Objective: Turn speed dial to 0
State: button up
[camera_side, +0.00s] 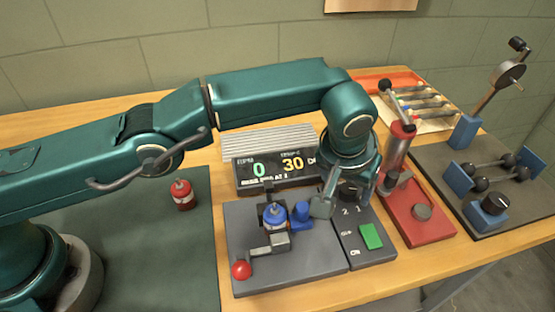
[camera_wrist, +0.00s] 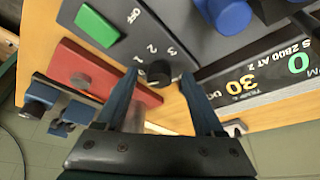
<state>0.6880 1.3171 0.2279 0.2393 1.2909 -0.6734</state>
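The speed dial is a round black knob (camera_wrist: 159,72) on a dark grey control panel (camera_wrist: 150,30), with small numbers printed beside it. In the side view the dial (camera_side: 349,190) is partly hidden by my gripper. My gripper (camera_wrist: 160,82) points down at the panel with its fingers spread. In the wrist view the dial shows between the fingertips, with a gap visible on each side. In the side view my gripper (camera_side: 344,196) is low over the panel's back end. Which number the dial points at is too small to tell.
A display (camera_side: 278,168) behind reads 0 and 30. A green switch (camera_side: 371,236) sits on the same panel. A grey base (camera_side: 290,270) with a blue-capped bottle and red-knobbed lever is left. A red stand (camera_side: 420,215) is close right. A red bottle (camera_side: 182,194) stands on the mat.

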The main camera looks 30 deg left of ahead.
aim_at(339, 210)
jog(key=shift+r, duration=0.15)
jog(key=shift+v, duration=2.45)
